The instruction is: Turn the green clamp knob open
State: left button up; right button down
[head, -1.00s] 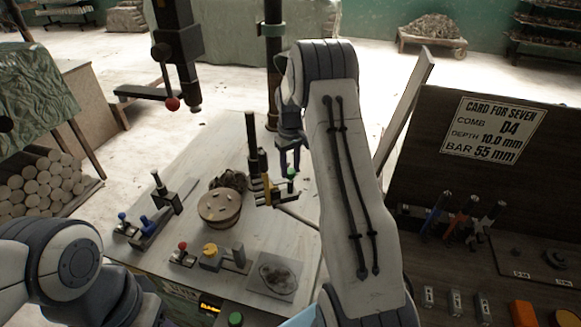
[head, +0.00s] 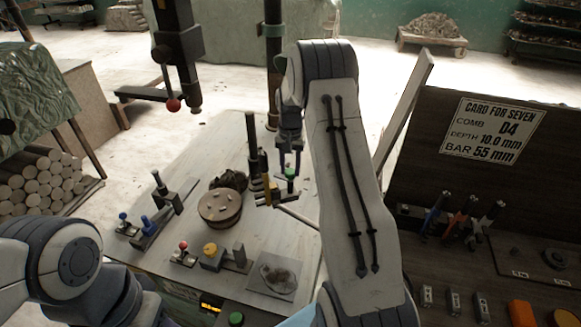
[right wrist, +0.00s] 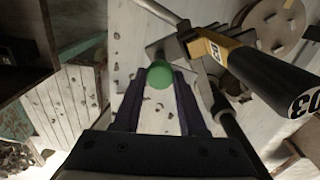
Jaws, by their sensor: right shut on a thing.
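The green clamp knob (head: 291,173) sits on the clamp beside a dark upright post on the worktable. It also shows as a round green ball in the right wrist view (right wrist: 160,75). My right gripper (head: 290,168) reaches down from above and is shut on the knob; its two fingers (right wrist: 158,98) flank it in the right wrist view. A yellow and black part (right wrist: 235,62) with printed digits lies close to the right of the fingers. My left arm shows at the lower left, but its gripper is not visible.
A round wooden-looking disc (head: 219,208) stands left of the clamp. A red knob (head: 183,246), a yellow knob (head: 210,249) and blue-knobbed fixtures (head: 147,220) are on the table (head: 190,287). A card board (head: 492,130) stands at the right.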

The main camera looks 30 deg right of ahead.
aim_at(290, 170)
jog(key=m, duration=0.6)
jog(key=shift+w+d+r+m, duration=0.1)
jog(key=shift+m, duration=0.2)
dwell(0.5)
jog(key=shift+c, duration=2.3)
grip_release()
notch_tip(290, 170, up, 10)
jog(key=b, duration=0.2)
jog(key=shift+r, duration=0.2)
